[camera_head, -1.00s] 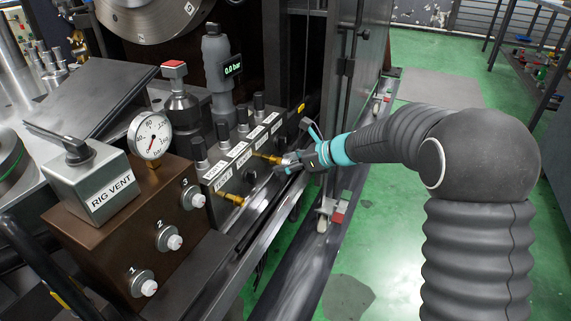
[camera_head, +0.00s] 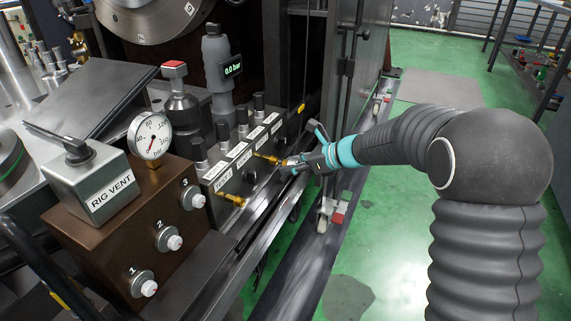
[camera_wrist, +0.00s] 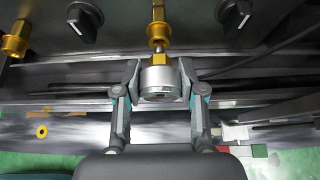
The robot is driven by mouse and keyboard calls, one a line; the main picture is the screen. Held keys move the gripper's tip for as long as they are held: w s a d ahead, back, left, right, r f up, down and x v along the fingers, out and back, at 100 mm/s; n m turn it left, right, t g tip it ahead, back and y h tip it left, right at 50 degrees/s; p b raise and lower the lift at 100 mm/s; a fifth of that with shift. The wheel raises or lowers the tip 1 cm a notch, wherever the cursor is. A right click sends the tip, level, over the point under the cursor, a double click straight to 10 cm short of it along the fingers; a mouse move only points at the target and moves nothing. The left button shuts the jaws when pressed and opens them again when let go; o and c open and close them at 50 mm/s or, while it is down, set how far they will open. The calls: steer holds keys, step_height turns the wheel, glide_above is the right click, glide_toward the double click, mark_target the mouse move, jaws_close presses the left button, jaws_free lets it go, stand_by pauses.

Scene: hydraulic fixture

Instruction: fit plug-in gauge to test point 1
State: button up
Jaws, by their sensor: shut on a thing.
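My gripper (camera_head: 288,166) is at the front of the grey manifold block (camera_head: 217,208). In the wrist view my gripper (camera_wrist: 159,84) is shut on a silver round body (camera_wrist: 161,83) with a brass hex collar and short stem. It looks like the plug-in gauge, but its dial is not visible. The stem lines up with a brass test point (camera_wrist: 157,32); I cannot tell whether they touch. Another brass test point (camera_head: 232,199) sticks out bare, lower left on the block; it shows in the wrist view (camera_wrist: 17,38). The test labels are too small to read surely.
Dark knobs (camera_wrist: 85,20) flank the fitting. A brown block with a round dial gauge (camera_head: 151,136) and the RIG VENT box (camera_head: 100,195) stand left. The green floor on the right is open.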

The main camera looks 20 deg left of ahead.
steer(key=shift+s+d, duration=0.15)
steer(key=shift+d, duration=1.5)
steer(key=o, duration=0.4)
steer(key=c, duration=0.4)
steer(key=shift+o, duration=0.2)
steer(key=s+a+b, duration=0.1)
steer(key=s+a, duration=0.1)
steer(key=s, duration=0.7)
steer(key=s+a+b, duration=0.1)
steer(key=s+b, duration=0.1)
steer(key=s, duration=0.6)
steer(key=shift+s+a, duration=0.35)
steer(key=shift+a, duration=0.05)
